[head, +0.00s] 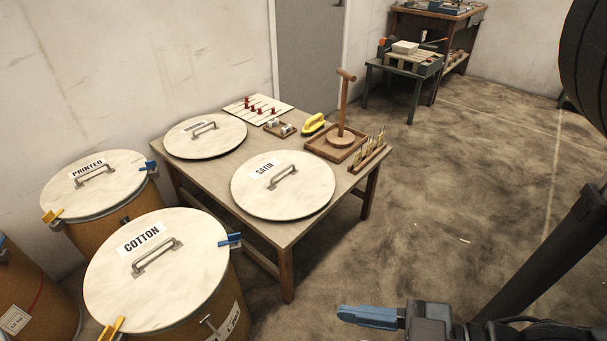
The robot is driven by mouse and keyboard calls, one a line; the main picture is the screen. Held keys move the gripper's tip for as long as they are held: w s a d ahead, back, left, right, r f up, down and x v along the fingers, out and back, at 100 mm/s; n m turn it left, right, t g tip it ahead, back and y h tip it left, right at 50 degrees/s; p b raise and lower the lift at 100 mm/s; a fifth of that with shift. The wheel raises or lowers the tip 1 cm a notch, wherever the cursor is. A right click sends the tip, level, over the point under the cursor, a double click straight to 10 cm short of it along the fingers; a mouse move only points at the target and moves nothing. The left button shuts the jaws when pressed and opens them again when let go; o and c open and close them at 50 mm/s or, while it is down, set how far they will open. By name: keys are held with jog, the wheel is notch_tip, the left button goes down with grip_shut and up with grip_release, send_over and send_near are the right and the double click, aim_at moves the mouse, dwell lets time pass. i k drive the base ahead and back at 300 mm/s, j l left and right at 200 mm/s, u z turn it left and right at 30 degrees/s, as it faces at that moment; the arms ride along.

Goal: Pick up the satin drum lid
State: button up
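The satin drum lid (300,200) is a round, pale marbled disc lying flat on the near part of the wooden table (250,232). Its white label reads SATIN, and a grey bar handle (283,177) stands on its top. My gripper (365,316) shows at the bottom of the head view, right of centre, with blue fingers pointing left. It is seen side-on, apart from the lid and nearer to me. Nothing shows held in it, but the gap between its fingers cannot be seen.
Another lid (205,142) lies farther back on the table. A wooden stand with a post (341,115), a small rack (368,158) and a yellow-handled tool (312,124) stand behind the satin lid. Closed PRINTED (75,195) and COTTON (130,290) drums stand left. Floor right of the table is clear.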

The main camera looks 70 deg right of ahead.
aim_at(286, 185)
jog(key=l+z, duration=0.1)
jog(key=z, duration=1.2)
